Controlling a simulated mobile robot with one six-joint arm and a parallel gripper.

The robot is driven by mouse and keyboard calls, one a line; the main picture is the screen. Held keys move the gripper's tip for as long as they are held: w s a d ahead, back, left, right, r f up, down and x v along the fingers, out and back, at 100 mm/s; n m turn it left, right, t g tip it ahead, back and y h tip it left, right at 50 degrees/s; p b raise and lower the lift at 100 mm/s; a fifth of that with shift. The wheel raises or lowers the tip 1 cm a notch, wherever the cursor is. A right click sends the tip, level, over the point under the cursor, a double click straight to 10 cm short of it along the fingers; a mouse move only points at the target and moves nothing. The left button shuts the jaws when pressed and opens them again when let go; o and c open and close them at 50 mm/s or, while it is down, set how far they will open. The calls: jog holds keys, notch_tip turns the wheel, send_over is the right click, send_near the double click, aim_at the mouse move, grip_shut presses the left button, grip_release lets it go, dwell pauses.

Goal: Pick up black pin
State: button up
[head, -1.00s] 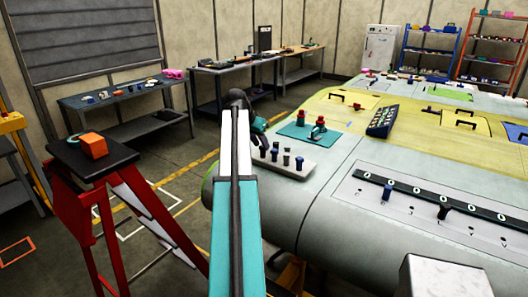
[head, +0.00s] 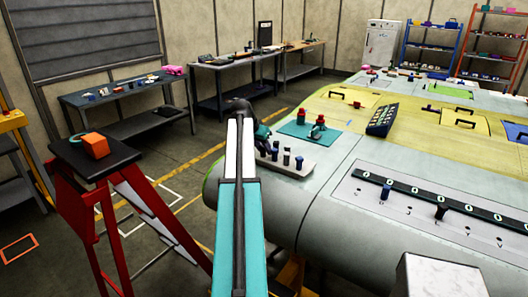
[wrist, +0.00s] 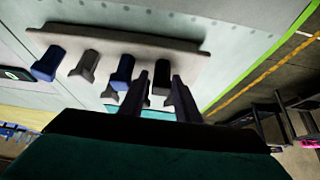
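A pale holder (head: 290,167) with a short row of pins stands on the wing's near left edge. It also shows in the wrist view (wrist: 185,62). There, a black pin (wrist: 161,79) stands at the row's right end. Two blue pins (wrist: 47,64) (wrist: 121,73) and a dark grey pin (wrist: 85,66) stand to its left. My gripper (wrist: 158,95) is open, with one finger on each side of the black pin in the picture. I cannot tell whether they touch it. In the head view my gripper (head: 264,138) is at the holder's left end, partly hidden by my arm.
A teal mat (head: 298,130) with red-topped items lies just behind the holder. A red stand (head: 85,210) with an orange block (head: 95,145) is at left.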

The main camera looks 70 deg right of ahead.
grip_shut()
jog(key=shift+r, duration=0.1)
jog(key=shift+r+b, duration=1)
jog(key=shift+r, duration=0.55)
jog(key=s+a+r+b, duration=0.1)
jog(key=a+b, duration=0.1)
jog(key=a, duration=0.5)
jog(key=s+a+b, duration=0.2)
jog(key=a, duration=0.6)
jog(key=shift+s+a+r+b, duration=0.3)
jog(key=shift+r+b, duration=0.05)
